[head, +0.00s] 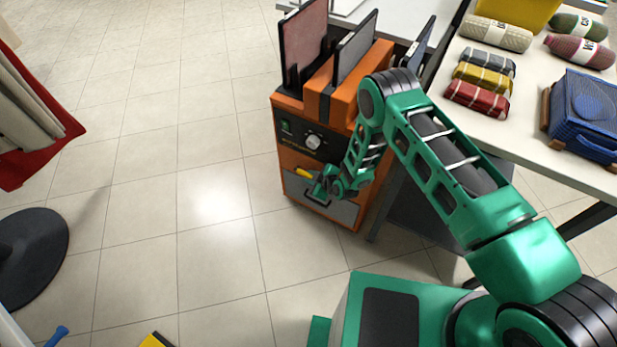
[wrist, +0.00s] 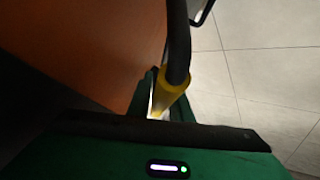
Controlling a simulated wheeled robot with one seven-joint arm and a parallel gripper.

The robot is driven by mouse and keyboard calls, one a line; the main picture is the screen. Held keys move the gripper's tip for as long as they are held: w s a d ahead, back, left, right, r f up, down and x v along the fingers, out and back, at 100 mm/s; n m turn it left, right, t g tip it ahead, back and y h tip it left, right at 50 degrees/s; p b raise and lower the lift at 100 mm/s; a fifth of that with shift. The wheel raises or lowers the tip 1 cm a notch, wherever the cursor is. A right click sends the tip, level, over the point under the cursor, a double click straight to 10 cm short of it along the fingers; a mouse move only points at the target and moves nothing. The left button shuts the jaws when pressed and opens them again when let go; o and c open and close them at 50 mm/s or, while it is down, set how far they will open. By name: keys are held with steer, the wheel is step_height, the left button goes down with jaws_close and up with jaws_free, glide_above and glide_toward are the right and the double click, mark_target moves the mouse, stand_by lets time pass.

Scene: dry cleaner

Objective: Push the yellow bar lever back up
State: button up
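The yellow bar lever (head: 304,173) is on the front of an orange machine (head: 286,150). In the head view only a short yellow piece shows, and my gripper (head: 322,187) is just right of and below it, hiding the rest. In the wrist view the yellow sleeve (wrist: 171,93) sits at the end of a dark curved bar, close in front of my gripper (wrist: 160,110). Green finger parts show on both sides of the sleeve's lower end. I cannot tell whether they touch it or how far apart they are.
The machine has a dark panel with a knob (head: 313,142) and upright plates on top. A white table (head: 540,150) with folded goods and a blue case (head: 585,110) stands right. A red-edged rack (head: 45,110) is far left. The tiled floor between is clear.

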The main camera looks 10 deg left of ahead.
steer(key=shift+o, duration=1.2)
steer(key=shift+s, duration=0.1)
steer(key=v, duration=1)
steer(key=shift+d+r, duration=0.2)
steer(key=shift+s, duration=0.1)
steer(key=shift+c, duration=0.3)
